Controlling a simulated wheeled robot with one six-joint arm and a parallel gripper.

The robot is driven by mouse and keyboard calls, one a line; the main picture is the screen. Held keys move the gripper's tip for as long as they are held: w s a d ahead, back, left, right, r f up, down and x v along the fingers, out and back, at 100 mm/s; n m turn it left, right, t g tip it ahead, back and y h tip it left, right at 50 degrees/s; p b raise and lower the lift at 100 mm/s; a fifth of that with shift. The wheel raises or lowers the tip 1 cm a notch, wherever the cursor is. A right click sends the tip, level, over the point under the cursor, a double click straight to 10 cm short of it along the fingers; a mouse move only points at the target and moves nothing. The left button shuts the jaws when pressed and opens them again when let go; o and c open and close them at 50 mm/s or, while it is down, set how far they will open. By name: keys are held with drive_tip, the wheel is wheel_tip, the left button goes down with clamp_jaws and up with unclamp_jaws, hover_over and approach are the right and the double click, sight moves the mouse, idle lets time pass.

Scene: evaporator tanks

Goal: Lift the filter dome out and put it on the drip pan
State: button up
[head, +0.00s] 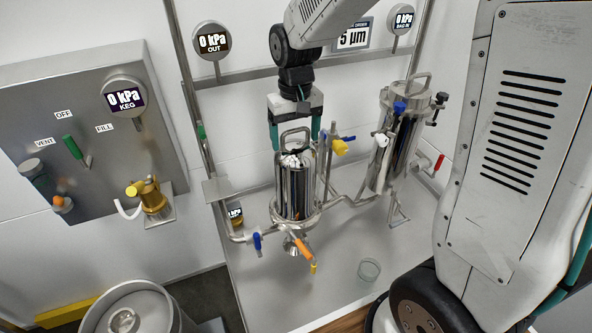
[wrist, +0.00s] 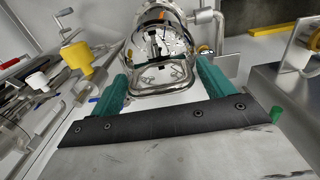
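The filter dome (head: 294,190) is a shiny steel cylinder standing upright on its clamped base, with a bent-rod handle on top. My gripper (head: 295,136) is open above it, with one teal finger on each side of the handle. In the wrist view the handle (wrist: 160,88) shows between the spread fingers of my gripper (wrist: 160,76), with visible gaps and no grip on it. The dome (wrist: 160,42) also shows beyond the handle there. I cannot pick out the drip pan for certain in either view.
A second steel housing (head: 388,160) stands to the right. Yellow (head: 340,147) and blue (head: 257,241) valve handles and pipes crowd the dome. A steel keg (head: 130,308) stands at lower left.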

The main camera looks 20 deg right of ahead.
clamp_jaws()
drive_tip(key=shift+r, duration=0.15)
wheel_tip(320, 180, up, 18)
idle(0.6)
drive_tip(key=shift+r, duration=1.4)
drive_tip(key=shift+f, duration=0.15)
drive_tip(key=shift+f, duration=0.3)
